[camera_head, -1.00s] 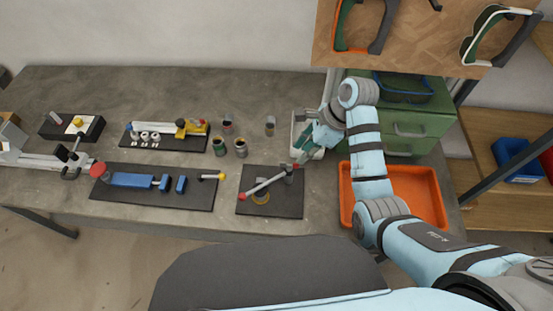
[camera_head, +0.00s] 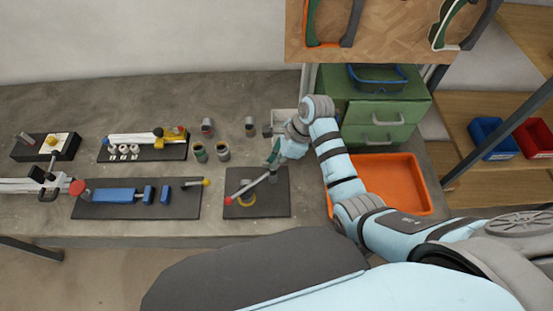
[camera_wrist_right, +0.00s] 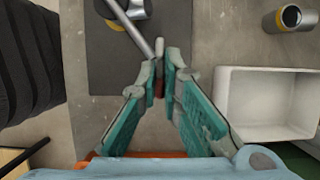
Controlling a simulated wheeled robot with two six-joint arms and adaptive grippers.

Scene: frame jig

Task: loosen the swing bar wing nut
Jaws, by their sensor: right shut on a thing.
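The swing bar (camera_head: 247,187) is a grey rod with a red ball at its near left end. It slants over a dark square plate (camera_head: 279,208) and a yellowish ring, up to a short post at the plate's back. My right gripper (camera_head: 272,161) reaches down at that post. In the right wrist view, the bar (camera_wrist_right: 140,38) runs to the fingertips of my right gripper (camera_wrist_right: 160,82). The fingers are shut on a small piece at the bar's end, taken as the wing nut, mostly hidden; a bit of red shows between them. My left gripper is not in view.
An orange tray (camera_head: 407,190) and a green drawer cabinet (camera_head: 377,118) stand right of my right arm. A dark board (camera_head: 178,208) with blue blocks lies left. A pale open box (camera_wrist_right: 265,104) is beside the gripper.

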